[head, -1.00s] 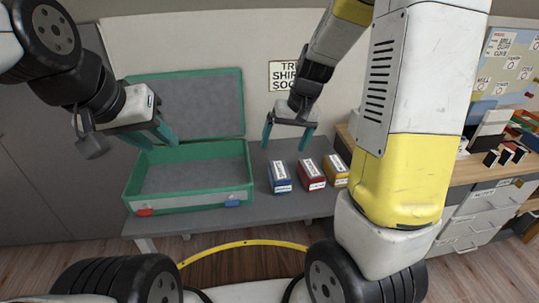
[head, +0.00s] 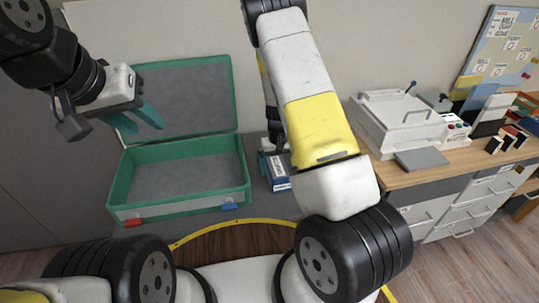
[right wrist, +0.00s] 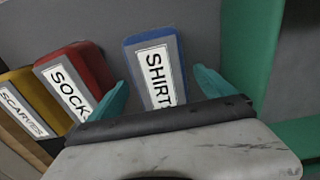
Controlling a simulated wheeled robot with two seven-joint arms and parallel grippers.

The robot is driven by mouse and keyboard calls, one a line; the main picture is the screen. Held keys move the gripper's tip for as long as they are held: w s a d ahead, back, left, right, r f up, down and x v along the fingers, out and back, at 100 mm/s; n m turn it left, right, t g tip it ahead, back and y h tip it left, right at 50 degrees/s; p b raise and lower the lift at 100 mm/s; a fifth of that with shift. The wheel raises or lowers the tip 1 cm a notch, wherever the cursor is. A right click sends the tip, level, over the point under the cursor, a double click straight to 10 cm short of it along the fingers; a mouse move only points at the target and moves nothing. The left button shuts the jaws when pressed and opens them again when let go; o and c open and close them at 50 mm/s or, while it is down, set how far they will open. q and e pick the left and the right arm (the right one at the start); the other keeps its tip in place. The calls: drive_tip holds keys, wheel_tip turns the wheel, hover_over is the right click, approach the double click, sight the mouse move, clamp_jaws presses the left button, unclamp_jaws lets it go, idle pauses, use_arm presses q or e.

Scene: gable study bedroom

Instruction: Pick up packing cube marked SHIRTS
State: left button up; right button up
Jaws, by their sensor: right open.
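The blue packing cube (head: 279,181) stands on the grey table just right of the open case, partly hidden by my right arm in the head view. In the right wrist view its white label on the blue cube (right wrist: 131,58) reads SHIRTS, its end cut off by the gripper. My right gripper (right wrist: 163,92) is open, with one teal finger at each side of this cube. I cannot tell whether they touch it. In the head view my right gripper (head: 274,156) is mostly hidden behind my arm. My left gripper (head: 137,118) is open and empty above the case.
The open green case (head: 118,190) is empty. A red SOCKS cube (right wrist: 92,62) and a yellow SCARVES cube (right wrist: 12,88) stand beside the blue cube. A wooden desk (head: 435,165) with a white machine (head: 395,118) is to the right.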

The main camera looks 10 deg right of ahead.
wheel_tip(320, 180, down, 4)
drive_tip(key=shift+w+r, duration=0.1)
drive_tip(key=shift+r, duration=0.15)
drive_tip(key=c, duration=1.7)
drive_tip(key=shift+r, duration=0.1)
